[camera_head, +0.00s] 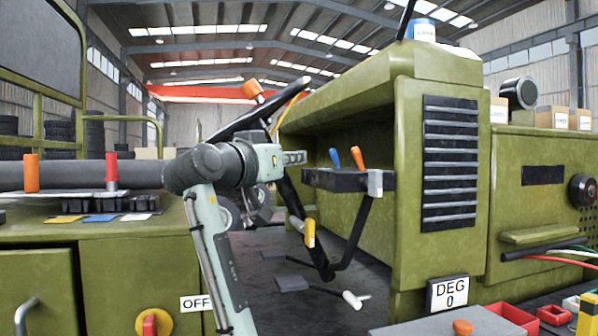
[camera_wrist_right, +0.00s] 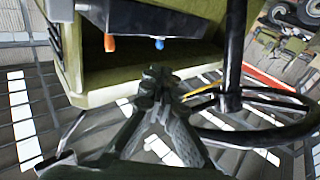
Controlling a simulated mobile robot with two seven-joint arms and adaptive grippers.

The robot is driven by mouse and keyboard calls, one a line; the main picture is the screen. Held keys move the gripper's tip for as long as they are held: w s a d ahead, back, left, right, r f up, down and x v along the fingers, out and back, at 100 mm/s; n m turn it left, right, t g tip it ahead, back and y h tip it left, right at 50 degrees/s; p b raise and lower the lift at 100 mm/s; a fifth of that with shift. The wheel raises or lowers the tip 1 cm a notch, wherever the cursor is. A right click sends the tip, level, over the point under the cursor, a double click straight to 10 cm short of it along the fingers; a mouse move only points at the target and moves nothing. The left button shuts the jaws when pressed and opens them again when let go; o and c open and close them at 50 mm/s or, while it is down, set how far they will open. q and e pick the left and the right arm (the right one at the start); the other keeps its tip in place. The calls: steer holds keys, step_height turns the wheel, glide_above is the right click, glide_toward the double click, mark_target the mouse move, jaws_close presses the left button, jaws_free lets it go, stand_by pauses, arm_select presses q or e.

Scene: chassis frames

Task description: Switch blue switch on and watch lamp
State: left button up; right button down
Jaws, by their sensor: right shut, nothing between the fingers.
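The blue switch (camera_head: 335,158) is a small lever standing on a dark panel (camera_head: 338,181) beside an orange lever. Its top leans slightly left. In the right wrist view the blue switch (camera_wrist_right: 159,44) shows just beyond the fingertips, apart from them. My right gripper (camera_head: 300,158) is shut and empty, a short gap left of the blue switch in the head view; it also shows in the right wrist view (camera_wrist_right: 158,76). A blue-topped lamp (camera_head: 424,30) stands on the green chassis; I cannot tell whether it is lit. My left gripper is not in view.
The orange lever (camera_head: 357,157) stands close to the right of the blue one. A black steering wheel (camera_head: 255,115) is behind my right wrist. The green chassis (camera_head: 440,240) with black louvres rises right of the panel. An OFF label (camera_head: 196,303) is at lower left.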

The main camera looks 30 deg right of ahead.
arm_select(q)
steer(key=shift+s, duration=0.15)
arm_select(e)
steer(key=shift+s, duration=0.2)
steer(key=p, duration=0.2)
glide_toward(333, 151)
steer(key=x, duration=0.5)
steer(key=shift+w+d+f, duration=0.1)
steer(key=shift+f, duration=0.15)
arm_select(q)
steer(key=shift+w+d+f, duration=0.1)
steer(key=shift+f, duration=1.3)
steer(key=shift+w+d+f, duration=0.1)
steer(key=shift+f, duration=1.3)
arm_select(e)
steer(key=shift+x, duration=0.8)
arm_select(q)
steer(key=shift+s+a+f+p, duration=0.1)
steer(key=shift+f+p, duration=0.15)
steer(key=shift+p, duration=0.05)
arm_select(e)
steer(key=shift+d+r, duration=0.15)
steer(key=shift+r, duration=0.05)
